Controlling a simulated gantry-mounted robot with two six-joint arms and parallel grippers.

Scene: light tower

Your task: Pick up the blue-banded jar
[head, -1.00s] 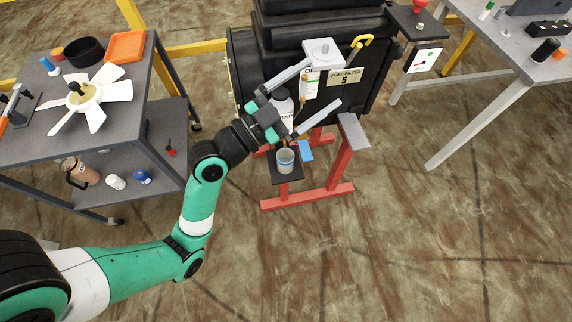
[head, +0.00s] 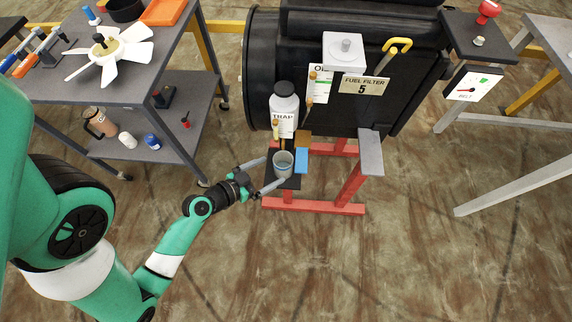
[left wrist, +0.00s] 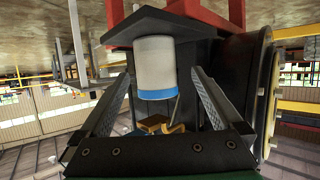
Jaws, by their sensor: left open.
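The blue-banded jar (head: 283,164) is a small pale grey cup-like jar on a dark shelf (head: 272,182) low on the front of the black machine. In the left wrist view the jar (left wrist: 155,62) shows its blue band (left wrist: 155,94) and hangs upside down in the picture, against the dark shelf (left wrist: 140,22). My left gripper (head: 268,176) is open, with its fingers to either side of the jar. In the left wrist view the open fingers (left wrist: 160,95) point toward the jar, and no contact shows. My right gripper is not in view.
A white bottle marked TRAP (head: 284,112) stands just behind the jar, with thin brush handles near it. A blue block (head: 301,160) lies right of the jar. Red stand legs (head: 325,207) are below. A grey cart (head: 185,50) stands at left. The floor at front right is clear.

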